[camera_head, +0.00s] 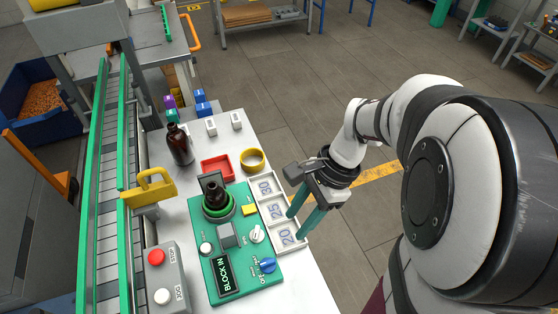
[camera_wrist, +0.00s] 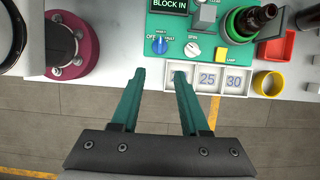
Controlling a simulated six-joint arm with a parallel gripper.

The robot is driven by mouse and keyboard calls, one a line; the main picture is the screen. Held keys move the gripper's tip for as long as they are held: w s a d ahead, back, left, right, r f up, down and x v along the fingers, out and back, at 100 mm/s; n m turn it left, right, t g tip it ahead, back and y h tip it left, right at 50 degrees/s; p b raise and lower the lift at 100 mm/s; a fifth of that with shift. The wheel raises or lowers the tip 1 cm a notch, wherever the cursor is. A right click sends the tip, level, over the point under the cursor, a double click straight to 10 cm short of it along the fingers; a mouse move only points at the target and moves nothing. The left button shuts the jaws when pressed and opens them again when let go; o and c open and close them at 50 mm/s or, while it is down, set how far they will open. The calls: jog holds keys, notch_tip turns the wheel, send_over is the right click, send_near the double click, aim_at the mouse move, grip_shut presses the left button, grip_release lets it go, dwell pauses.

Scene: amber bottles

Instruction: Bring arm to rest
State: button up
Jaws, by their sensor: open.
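My gripper (camera_head: 300,215) has two green fingers and hangs by the right edge of the table, over the numbered tray (camera_head: 277,212). In the wrist view, my gripper (camera_wrist: 160,75) has its fingers apart with nothing between them. One amber bottle (camera_head: 214,194) stands in the round green holder on the green control panel (camera_head: 208,268); its neck also shows in the wrist view (camera_wrist: 262,18). Another amber bottle (camera_head: 180,146) stands on the table behind the panel.
A red tray (camera_head: 216,168) and a yellow ring (camera_head: 252,160) sit behind the panel. A conveyor with green rails (camera_head: 120,190) runs along the left. A grey button box (camera_head: 165,276) stands at front left. Open floor (camera_head: 330,80) lies beyond the table.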

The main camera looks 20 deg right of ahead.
dwell(0.3)
jog(key=s+a+r+n+h, duration=0.2)
jog(key=s+a+r+n, duration=0.1)
jog(key=s+a+n, duration=0.5)
jog(key=s+n, duration=0.3)
jog(key=n, duration=0.1)
jog(key=shift+s+a+r+n+h, duration=0.2)
jog(key=shift+s+a+n+h, duration=0.1)
jog(key=shift+s, duration=0.05)
